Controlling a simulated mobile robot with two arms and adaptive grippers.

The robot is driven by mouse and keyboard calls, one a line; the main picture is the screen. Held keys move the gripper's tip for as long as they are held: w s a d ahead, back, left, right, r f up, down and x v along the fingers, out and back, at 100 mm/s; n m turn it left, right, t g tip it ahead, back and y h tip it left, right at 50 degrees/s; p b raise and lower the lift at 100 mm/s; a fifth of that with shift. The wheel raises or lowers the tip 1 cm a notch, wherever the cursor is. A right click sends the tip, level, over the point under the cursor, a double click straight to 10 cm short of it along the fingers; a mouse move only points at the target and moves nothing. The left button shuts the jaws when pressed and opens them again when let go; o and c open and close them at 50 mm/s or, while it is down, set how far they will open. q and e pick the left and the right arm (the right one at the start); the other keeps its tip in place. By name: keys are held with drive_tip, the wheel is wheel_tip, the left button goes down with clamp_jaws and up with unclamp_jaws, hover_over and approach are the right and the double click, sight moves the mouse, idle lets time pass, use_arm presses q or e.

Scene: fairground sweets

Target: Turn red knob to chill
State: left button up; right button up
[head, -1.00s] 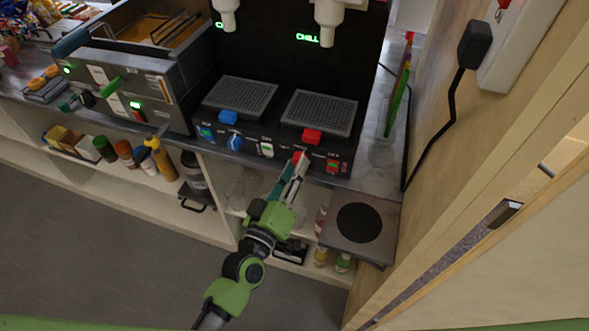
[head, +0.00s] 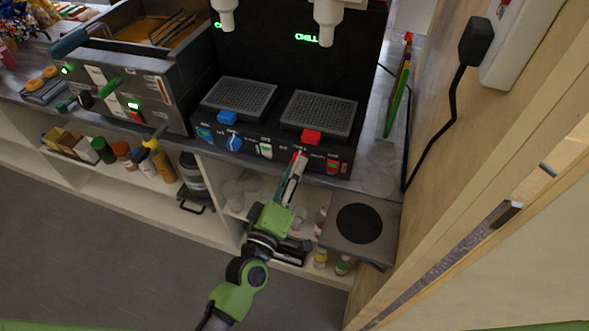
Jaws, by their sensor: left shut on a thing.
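The red knob (head: 299,154) is on the front panel of the black drinks machine (head: 270,149), below the right drip tray. Only a little of the knob shows past my fingers. My left gripper (head: 296,161) reaches up to the panel from below and is shut on the red knob. The knob's pointer and labels are too small or covered to read. A green CHILL sign (head: 306,37) is lit above the right side. My right gripper is not in view.
A blue knob (head: 234,142), a green-lit switch (head: 265,150) and a red switch (head: 333,166) sit on the same panel. A red block (head: 311,137) is at the right tray's front. A round dark plate (head: 359,223) stands below right. Wooden wall closes the right side.

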use_arm(q)
drive_tip(key=shift+f, duration=0.1)
drive_tip(key=o, duration=1.1)
drive_tip(key=s+a+m+g, duration=0.2)
drive_tip(key=s+a+m, duration=0.4)
drive_tip(key=s+m, duration=0.7)
drive_tip(key=s+a+f+g+y, duration=0.1)
drive_tip(key=a+f+g, duration=0.1)
drive_tip(key=f, duration=0.8)
drive_tip(key=s+a+f+g+y, duration=0.1)
drive_tip(key=s+a+f+g, duration=0.1)
drive_tip(key=f, duration=0.9)
drive_tip(key=s+a+f+g+y, duration=0.1)
drive_tip(key=a+f+g, duration=0.1)
drive_tip(key=f, duration=0.9)
drive_tip(key=shift+s+a+n, duration=0.25)
drive_tip(key=shift+a+n, duration=0.05)
drive_tip(key=shift+a, duration=0.15)
